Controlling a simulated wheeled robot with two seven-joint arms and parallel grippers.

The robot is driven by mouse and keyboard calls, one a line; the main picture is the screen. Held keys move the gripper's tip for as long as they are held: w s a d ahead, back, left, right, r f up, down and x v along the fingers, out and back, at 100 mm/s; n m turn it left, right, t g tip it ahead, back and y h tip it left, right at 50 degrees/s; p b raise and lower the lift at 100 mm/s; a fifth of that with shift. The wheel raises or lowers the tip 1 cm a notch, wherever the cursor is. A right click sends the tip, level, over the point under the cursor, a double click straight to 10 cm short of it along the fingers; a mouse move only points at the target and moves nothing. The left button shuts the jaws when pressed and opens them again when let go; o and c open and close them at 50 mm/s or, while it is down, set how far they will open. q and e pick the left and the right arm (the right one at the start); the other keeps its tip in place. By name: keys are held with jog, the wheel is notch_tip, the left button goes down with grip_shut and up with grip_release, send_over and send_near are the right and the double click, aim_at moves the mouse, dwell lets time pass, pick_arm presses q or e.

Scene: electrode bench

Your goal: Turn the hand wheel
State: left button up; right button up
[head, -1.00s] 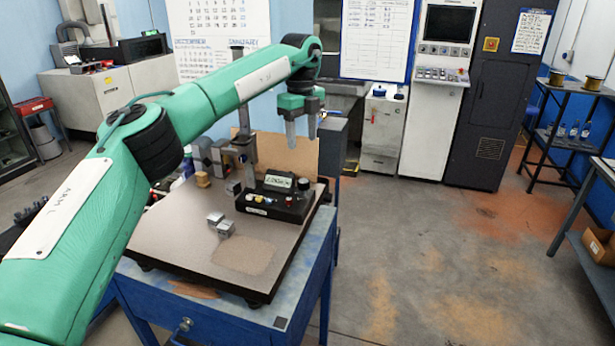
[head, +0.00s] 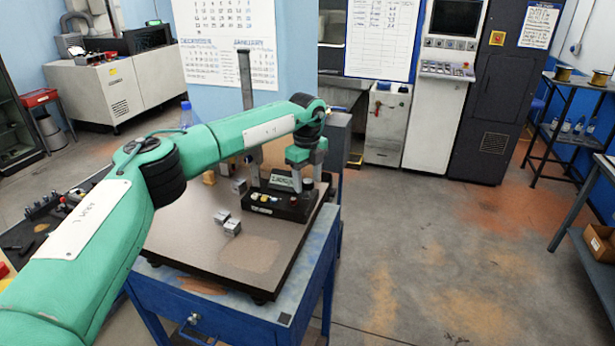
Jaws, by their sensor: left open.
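The black control box (head: 283,206), with a small display and coloured buttons, sits at the back right of the stone-topped plate. A small dark round part at its right end, apparently the hand wheel (head: 308,184), is partly hidden by my left gripper. My left gripper (head: 308,178) is open, its fingers pointing down, one on each side of this dark part. I cannot tell whether the fingers touch it. My right gripper is out of view.
The plate (head: 195,248) lies on a blue bench (head: 225,297). Two small grey blocks (head: 227,222) sit left of the box. A tall post (head: 245,80) rises behind it, partly hidden by my left arm.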

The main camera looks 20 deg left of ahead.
pick_arm(q)
jog(key=c, duration=1)
jog(key=shift+o, duration=0.2)
jog(key=shift+m, duration=0.4)
